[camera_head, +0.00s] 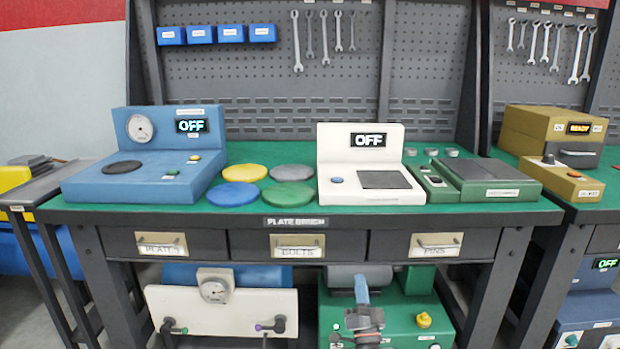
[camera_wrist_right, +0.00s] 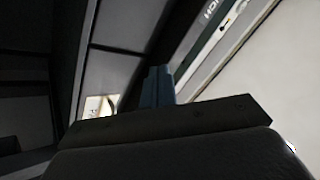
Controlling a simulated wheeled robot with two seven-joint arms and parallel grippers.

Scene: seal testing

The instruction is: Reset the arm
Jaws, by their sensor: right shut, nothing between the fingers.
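My right gripper (camera_head: 362,288) shows low in the middle of the head view, in front of the bench and below its drawers. Its blue fingers point up and are shut with nothing between them. The right wrist view shows the same shut blue fingers (camera_wrist_right: 158,86), with the bench front and a drawer label close by. My left gripper is not in view.
The workbench (camera_head: 292,219) carries a blue tester (camera_head: 130,184), several coloured plates (camera_head: 290,195), a white device (camera_head: 352,140) reading OFF and a green device (camera_head: 490,183). A white gauge panel (camera_head: 240,305) and a green machine (camera_head: 415,315) sit underneath.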

